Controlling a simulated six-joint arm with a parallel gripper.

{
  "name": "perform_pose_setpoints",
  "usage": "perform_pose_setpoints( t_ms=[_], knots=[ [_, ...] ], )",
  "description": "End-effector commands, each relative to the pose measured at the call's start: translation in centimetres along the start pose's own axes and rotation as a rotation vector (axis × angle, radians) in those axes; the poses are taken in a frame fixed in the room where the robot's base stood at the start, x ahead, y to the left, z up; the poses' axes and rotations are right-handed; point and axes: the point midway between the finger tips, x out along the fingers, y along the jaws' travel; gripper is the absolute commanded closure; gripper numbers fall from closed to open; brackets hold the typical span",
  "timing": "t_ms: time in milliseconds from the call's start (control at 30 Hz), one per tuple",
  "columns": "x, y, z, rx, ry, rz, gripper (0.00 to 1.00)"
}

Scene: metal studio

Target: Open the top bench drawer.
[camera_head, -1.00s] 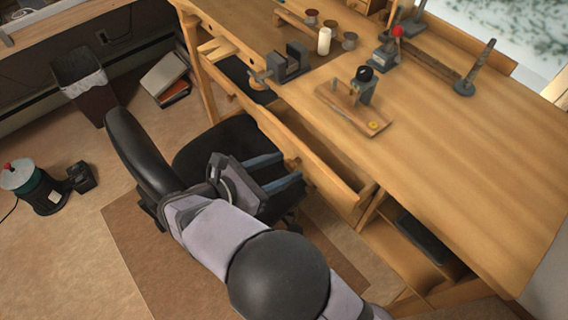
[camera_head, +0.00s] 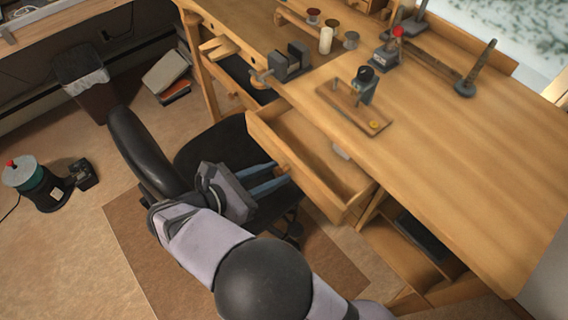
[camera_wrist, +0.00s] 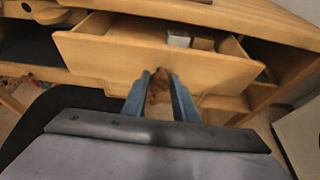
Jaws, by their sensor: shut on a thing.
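The top bench drawer (camera_head: 310,160) is pulled out from under the bench top, and its inside shows. In the wrist view the drawer front (camera_wrist: 110,58) faces me, with small boxes (camera_wrist: 190,41) inside. My gripper (camera_head: 282,172) is at the drawer front. In the wrist view its two blue-grey fingers (camera_wrist: 160,88) are shut on the brown drawer knob (camera_wrist: 159,84), one on each side of it. The fingers hide part of the knob.
A black chair (camera_head: 145,150) stands close to my gripper and the drawer. The wooden bench (camera_head: 460,160) carries a vise (camera_head: 290,62), a small wooden board with a tool (camera_head: 352,105) and several jars.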

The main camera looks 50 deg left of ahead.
Motion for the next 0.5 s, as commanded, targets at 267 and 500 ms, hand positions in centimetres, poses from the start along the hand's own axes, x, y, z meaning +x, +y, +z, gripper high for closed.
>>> perform_pose_setpoints(
  t_ms=[267,500],
  knots=[
    [-4.4,0.0,-1.8,0.000,0.000,0.003,1.00],
    [-4.5,0.0,-1.8,0.000,0.001,0.002,1.00]
  ],
)
